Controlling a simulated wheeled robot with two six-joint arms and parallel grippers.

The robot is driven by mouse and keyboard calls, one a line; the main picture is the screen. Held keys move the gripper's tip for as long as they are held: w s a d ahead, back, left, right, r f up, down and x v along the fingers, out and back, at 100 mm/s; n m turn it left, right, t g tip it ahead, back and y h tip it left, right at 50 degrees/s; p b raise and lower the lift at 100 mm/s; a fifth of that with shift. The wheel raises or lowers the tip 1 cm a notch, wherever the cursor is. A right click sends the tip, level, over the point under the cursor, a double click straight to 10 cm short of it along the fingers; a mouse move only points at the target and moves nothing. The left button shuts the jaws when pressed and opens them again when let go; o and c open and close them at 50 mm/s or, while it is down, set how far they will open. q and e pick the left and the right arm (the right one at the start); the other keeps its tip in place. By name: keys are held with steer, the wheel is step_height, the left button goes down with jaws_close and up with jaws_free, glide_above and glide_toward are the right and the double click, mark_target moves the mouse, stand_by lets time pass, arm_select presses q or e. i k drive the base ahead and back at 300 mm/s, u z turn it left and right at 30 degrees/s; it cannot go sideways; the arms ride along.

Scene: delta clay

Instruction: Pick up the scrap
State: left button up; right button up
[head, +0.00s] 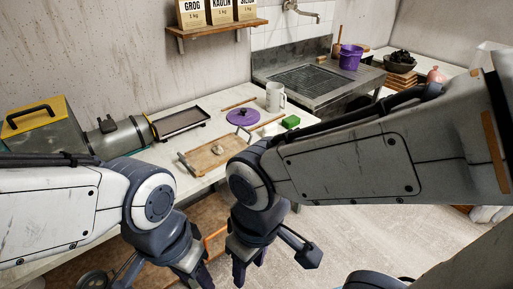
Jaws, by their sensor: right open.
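A small greyish lump (218,149), which looks like the clay scrap, lies on a wooden board with side handles (204,162) on the white worktop. My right gripper (246,274) hangs down in front of the worktop, lower in the view and apart from the lump. It is open, and I see nothing between its fingers. My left gripper (199,280) also points down, just left of the right one. Its fingertips are partly cut off by the bottom edge, so its opening is unclear.
A yellow-topped machine (40,115) is at left. The sink (315,82) and a purple bucket (350,57) are behind.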

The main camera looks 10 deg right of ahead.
mark_target(217, 150)
steer(key=z, duration=0.55)
steer(key=k, duration=0.6)
steer(key=z, duration=0.65)
steer(key=i, duration=0.8)
steer(key=u, duration=0.6)
steer(key=i, duration=0.7)
steer(key=u, duration=1.15)
steer(key=i, duration=0.35)
steer(key=u, duration=0.25)
